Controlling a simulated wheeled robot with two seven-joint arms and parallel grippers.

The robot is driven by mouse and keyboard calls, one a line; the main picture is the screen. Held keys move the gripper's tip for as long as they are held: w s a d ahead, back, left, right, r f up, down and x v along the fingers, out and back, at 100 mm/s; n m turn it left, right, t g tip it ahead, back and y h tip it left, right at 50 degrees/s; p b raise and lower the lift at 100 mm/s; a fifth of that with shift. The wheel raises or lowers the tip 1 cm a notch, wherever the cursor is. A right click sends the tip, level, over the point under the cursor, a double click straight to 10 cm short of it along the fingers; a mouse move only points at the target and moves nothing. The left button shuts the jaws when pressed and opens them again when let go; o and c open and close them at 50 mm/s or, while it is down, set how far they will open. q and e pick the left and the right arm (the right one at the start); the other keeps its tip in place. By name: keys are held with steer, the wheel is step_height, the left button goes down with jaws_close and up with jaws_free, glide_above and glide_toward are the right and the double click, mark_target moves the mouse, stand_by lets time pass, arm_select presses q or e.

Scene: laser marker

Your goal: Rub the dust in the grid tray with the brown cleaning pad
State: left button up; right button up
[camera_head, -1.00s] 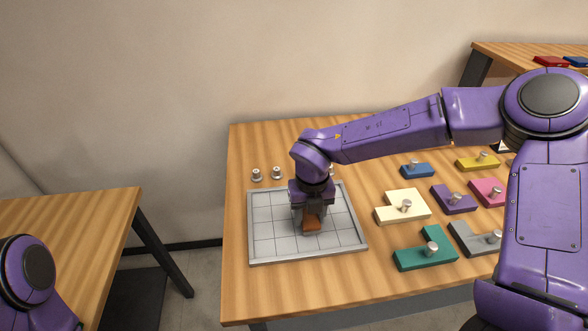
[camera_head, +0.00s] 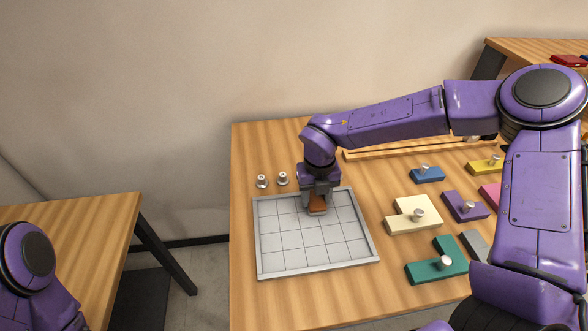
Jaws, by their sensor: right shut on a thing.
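The grey grid tray (camera_head: 262,240) lies flat on the wooden table. My right gripper (camera_head: 317,203) points down over the back part of the tray and is shut on the brown cleaning pad (camera_head: 317,208). The pad is at the tray's surface, near the middle of the back rows; I cannot tell if it touches. No dust is clearly visible on the open grid cells. Of my left arm, only purple links show at the lower left; its gripper is out of view.
Two small metal knobs (camera_head: 272,180) stand behind the tray. To the right lie knobbed blocks: cream (camera_head: 412,216), teal (camera_head: 440,264), purple (camera_head: 464,205), blue (camera_head: 427,174) and others. A wooden strip (camera_head: 400,149) lies at the back. Another table (camera_head: 70,225) stands left, across a gap.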

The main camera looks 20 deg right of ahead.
step_height(320, 180, up, 2)
steer(key=shift+w+r+p, duration=0.1)
steer(key=shift+r+p, duration=0.1)
steer(key=shift+p, duration=0.1)
steer(key=r+p, duration=0.2)
steer(key=shift+s+a+r, duration=0.1)
steer(key=shift+s+r, duration=0.2)
steer(key=shift+s, duration=0.05)
steer(key=shift+w+r+p, duration=0.25)
steer(key=shift+r+p, duration=0.7)
steer(key=shift+r, duration=0.05)
steer(key=shift+s+r+p, duration=0.2)
steer(key=shift+r+p, duration=0.25)
steer(key=shift+r, duration=0.15)
steer(key=shift+w+f, duration=0.1)
